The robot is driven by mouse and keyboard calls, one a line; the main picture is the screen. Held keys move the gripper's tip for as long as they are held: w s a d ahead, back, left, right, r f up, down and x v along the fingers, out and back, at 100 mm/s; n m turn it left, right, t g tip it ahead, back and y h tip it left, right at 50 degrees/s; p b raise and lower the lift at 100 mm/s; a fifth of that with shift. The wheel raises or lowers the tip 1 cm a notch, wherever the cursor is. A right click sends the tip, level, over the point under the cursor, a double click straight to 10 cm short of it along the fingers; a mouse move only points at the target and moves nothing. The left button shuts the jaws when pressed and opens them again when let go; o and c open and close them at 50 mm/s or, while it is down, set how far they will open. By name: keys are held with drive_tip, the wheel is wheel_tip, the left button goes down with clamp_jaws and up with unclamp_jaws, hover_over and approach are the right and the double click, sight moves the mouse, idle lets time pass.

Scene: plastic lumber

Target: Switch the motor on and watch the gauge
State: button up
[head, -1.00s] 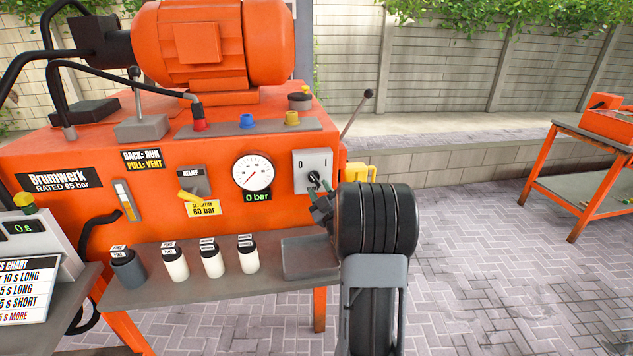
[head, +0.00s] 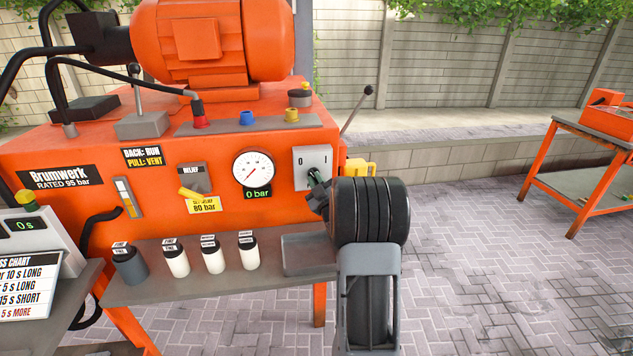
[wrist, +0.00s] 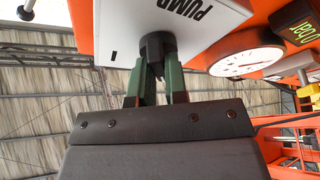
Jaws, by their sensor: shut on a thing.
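The motor switch plate (head: 313,160), marked 0 and I, is on the front of the orange power unit (head: 90,215). My gripper (head: 318,190) is at its dark knob (head: 313,175). In the wrist view my gripper's green fingers (wrist: 158,85) are shut on the black knob (wrist: 157,46) below the plate lettered PUMP (wrist: 195,15). The fingers hide part of the knob, so its pointing is hard to tell. The round gauge (head: 253,171) reads 0 bar on its display; it also shows in the wrist view (wrist: 245,58). The orange motor (head: 215,45) sits on top.
A yellow relief lever (head: 188,194) sits left of the gauge above an 80 bar label. Several small bottles (head: 213,258) stand on the grey shelf (head: 200,288) below. A timer (head: 28,228) reads 0 s. Paving at right is clear up to an orange cart (head: 575,165).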

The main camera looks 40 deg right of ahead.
clamp_jaws()
drive_tip(key=shift+f+h+b, duration=0.15)
drive_tip(key=shift+h+b, duration=0.15)
drive_tip(key=shift+b, duration=0.1)
drive_tip(key=shift+w+a+m+g+h+b, duration=0.1)
drive_tip(key=shift+m+g+h+b, duration=1)
drive_tip(key=shift+m+b, duration=2.1)
drive_tip(key=shift+a+m+g+h+b, duration=0.1)
drive_tip(key=shift+m+g+h+b, duration=0.2)
drive_tip(key=shift+m+h+b, duration=2.2)
drive_tip(key=shift+w+a+m+g+h+b, duration=0.1)
drive_tip(key=shift+m+g+h+b, duration=0.65)
drive_tip(key=shift+m+b, duration=3.05)
drive_tip(key=shift+r+m+p, duration=0.2)
drive_tip(key=shift+m+p, duration=0.2)
drive_tip(key=shift+m, duration=0.4)
drive_tip(key=o, duration=0.6)
unclamp_jaws()
